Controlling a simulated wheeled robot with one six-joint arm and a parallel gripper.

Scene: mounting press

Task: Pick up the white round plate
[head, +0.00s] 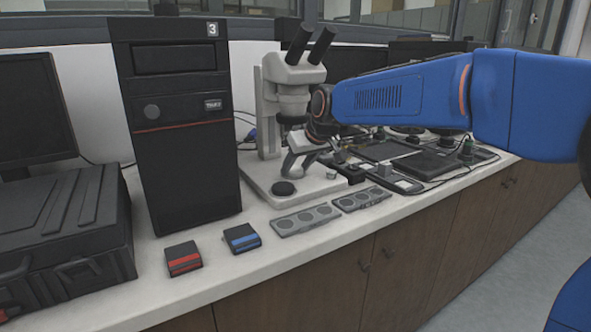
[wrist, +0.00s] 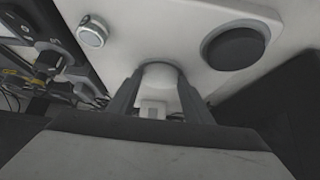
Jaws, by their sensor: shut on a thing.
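The white round plate (wrist: 160,72) shows in the wrist view between the two fingers of my gripper (wrist: 158,86). Only part of its rounded edge is visible, and the fingers are shut on it from both sides. It is at or close above the pale base of the microscope; a gap cannot be made out. In the head view my gripper (head: 296,165) points down over the microscope base (head: 262,176), under the microscope head. I cannot make out the plate clearly in the head view, where the fingers cover that spot.
The microscope (head: 293,78) stands close around my gripper. A black disc (head: 283,188) and a small silver knob (head: 332,174) are on its base. A black computer tower (head: 185,130) stands left. Grey trays (head: 305,219) and red (head: 183,259) and blue (head: 242,238) boxes lie in front.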

